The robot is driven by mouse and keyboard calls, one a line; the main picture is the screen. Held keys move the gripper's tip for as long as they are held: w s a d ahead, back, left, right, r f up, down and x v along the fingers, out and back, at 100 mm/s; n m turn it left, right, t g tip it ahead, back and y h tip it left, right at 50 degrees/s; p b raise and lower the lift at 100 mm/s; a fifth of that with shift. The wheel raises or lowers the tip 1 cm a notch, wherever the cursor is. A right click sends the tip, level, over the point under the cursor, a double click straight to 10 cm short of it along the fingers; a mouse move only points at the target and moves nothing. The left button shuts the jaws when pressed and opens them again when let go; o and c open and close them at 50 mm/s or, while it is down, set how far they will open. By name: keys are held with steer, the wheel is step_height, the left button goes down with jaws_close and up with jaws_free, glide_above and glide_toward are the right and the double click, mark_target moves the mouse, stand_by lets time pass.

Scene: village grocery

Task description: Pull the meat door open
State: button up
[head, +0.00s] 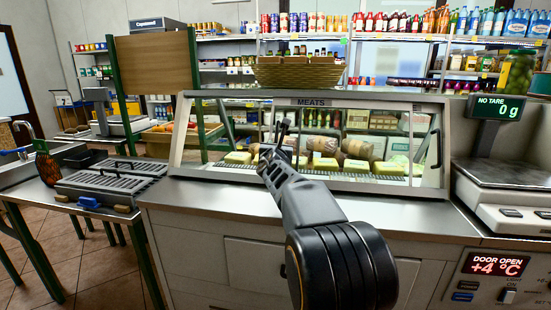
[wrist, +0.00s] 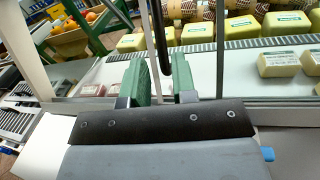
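My gripper (head: 279,135) reaches to the middle of the glass front. In the wrist view, its two green fingers (wrist: 160,80) stand apart, and a dark upright bar (wrist: 159,35) comes down into the gap between them. The bar sits nearer the right finger; I cannot tell whether it touches. The lower end of the bar is hidden behind the gripper.
Cheese blocks (wrist: 243,27) and wrapped rolls lie inside the case. A wicker basket (head: 299,74) sits on top. A scale (head: 503,185) stands at right, above a panel reading DOOR OPEN (head: 497,262). A slotted metal tray (head: 108,182) lies at left. The counter front is clear.

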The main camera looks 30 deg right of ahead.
steer(key=v, duration=0.6)
steer(key=shift+s, duration=0.25)
steer(key=shift+a, duration=0.1)
